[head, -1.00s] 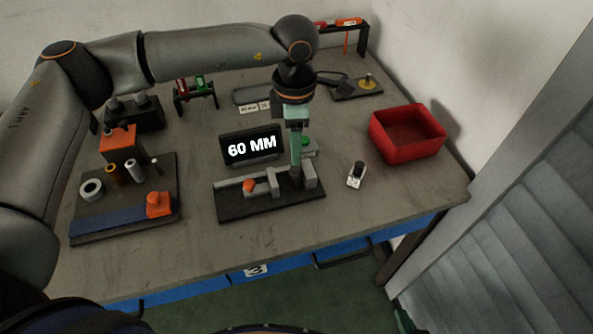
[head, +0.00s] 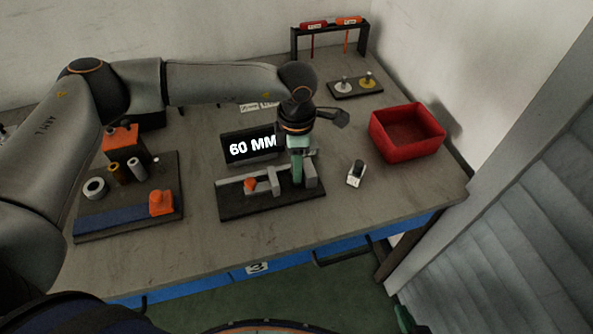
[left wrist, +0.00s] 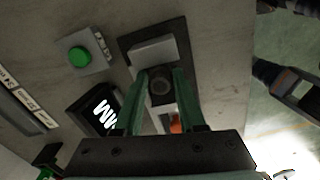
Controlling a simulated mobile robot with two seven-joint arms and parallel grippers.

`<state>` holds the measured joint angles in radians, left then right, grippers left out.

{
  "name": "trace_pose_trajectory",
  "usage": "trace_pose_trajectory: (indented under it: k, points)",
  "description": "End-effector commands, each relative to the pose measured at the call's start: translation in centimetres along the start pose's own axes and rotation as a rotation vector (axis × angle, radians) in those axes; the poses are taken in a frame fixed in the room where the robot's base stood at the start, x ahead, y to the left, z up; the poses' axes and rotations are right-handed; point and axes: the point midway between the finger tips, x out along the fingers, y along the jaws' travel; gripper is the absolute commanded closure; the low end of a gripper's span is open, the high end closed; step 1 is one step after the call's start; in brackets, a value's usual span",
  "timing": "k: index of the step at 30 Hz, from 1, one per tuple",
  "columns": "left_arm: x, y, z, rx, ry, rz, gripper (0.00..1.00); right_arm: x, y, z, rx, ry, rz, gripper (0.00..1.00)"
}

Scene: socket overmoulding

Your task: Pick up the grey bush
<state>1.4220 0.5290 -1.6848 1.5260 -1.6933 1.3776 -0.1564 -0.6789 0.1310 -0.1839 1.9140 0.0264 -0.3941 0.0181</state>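The grey bush (left wrist: 160,82) shows end-on in the left wrist view as a dark grey round piece on the gauge fixture. My left gripper (left wrist: 160,88) points down over it, with one green finger on each side. The fingers are apart, and I cannot make out firm contact with the bush. In the head view my left gripper (head: 297,180) is down at the right part of the gauge fixture (head: 235,209) and hides the bush. Another grey cylinder (head: 135,169) stands on the left board.
The display (head: 250,147) reading 60 MM stands behind the fixture. A green button (left wrist: 79,57) is near it. A small grey-and-black item (head: 355,175) and a red bin (head: 405,150) are to the right. The left board (head: 95,236) holds several parts. The front strip of table is clear.

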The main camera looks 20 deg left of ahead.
Motion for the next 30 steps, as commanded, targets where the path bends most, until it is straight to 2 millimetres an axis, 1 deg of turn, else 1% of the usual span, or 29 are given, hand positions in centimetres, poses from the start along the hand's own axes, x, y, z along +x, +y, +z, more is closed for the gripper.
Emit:
trace_pose_trajectory:
  k: [1, 9, 10, 17, 22, 26, 28, 30]
  points:
    - [0.0, 0.0, 0.0, 0.0, 0.0, 0.0, 0.67, 0.0, 0.0, 0.0, 0.0, 0.0, 0.0, 1.0]
    - [-0.1, 0.0, 0.0, 0.0, 0.0, 0.0, 0.98, 0.0, 0.0, 0.0, 0.0, 0.0, 0.0, 1.0]
    - [-0.1, 0.0, 0.0, 0.0, -0.001, 0.0, 1.0, 0.0, 0.0, 0.0, -0.001, 0.0, 0.0, 1.0]
    - [-0.1, 0.0, 0.0, 0.0, -0.001, 0.001, 1.0, 0.0, 0.0, 0.0, -0.001, 0.0, 0.0, 1.0]
    - [-0.7, 0.0, 0.1, 0.0, -0.002, 0.001, 1.0, 0.1, 0.0, 0.2, -0.001, 0.0, 0.0, 1.0]
    - [-2.1, 0.1, 0.1, 0.0, -0.003, 0.002, 1.0, 0.4, 0.0, 0.5, -0.001, 0.0, 0.0, 1.0]
    - [-3.2, 0.1, 0.1, 0.001, -0.005, 0.003, 1.0, 0.6, 0.1, 0.7, -0.001, 0.0, 0.0, 1.0]
    - [-4.2, -0.9, 0.4, 0.006, -0.005, 0.001, 1.0, 0.6, 0.1, 0.7, -0.001, 0.0, 0.0, 1.0]
